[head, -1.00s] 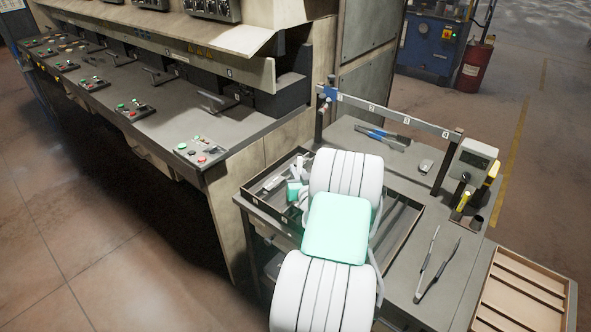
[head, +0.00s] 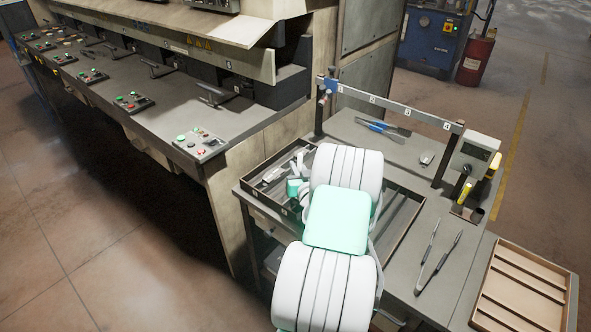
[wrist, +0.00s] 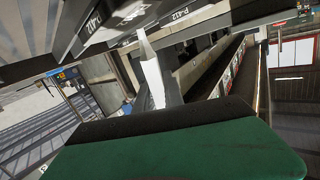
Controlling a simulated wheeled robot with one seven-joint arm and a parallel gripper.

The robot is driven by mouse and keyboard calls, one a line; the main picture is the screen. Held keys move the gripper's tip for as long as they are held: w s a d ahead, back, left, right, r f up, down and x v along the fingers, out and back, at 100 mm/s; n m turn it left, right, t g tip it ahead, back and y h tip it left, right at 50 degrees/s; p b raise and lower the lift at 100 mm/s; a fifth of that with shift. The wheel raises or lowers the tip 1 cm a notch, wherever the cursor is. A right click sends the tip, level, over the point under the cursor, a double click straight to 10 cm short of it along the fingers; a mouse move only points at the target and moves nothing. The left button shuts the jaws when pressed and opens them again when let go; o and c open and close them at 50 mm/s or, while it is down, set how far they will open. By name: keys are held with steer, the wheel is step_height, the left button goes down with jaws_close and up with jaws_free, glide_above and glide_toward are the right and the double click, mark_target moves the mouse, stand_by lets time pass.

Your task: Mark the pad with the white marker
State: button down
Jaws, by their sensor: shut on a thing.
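My gripper (head: 300,167) is at the left part of the dark tray (head: 262,203) in the head view, partly behind my own arm. In the wrist view a slim white thing (wrist: 152,76), seemingly the white marker, points up toward a dark grey pad (wrist: 180,20) with printed white codes, one reading like "P-412". Its upper end is at or very near the pad's edge; I cannot tell whether they touch. My gripper is shut on it, though the fingertips are hard to make out. No mark made by the marker is discernible.
A numbered rail (head: 395,108) spans the back of the bench. Pliers (head: 382,130), tongs (head: 437,262) and a grey box with a display (head: 477,152) stand or lie around the tray. A slatted wooden crate (head: 523,290) is at the right. Bare bench lies around the tongs.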

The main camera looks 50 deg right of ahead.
steer(key=shift+f+b, duration=0.45)
steer(key=shift+b, duration=0.05)
steer(key=shift+w+d+b, duration=0.15)
steer(key=shift+d+b, duration=2.1)
steer(key=shift+b, duration=1.9)
stand_by(0.3)
step_height(320, 180, up, 7)
steer(key=p, duration=0.3)
stand_by(0.7)
stand_by(0.5)
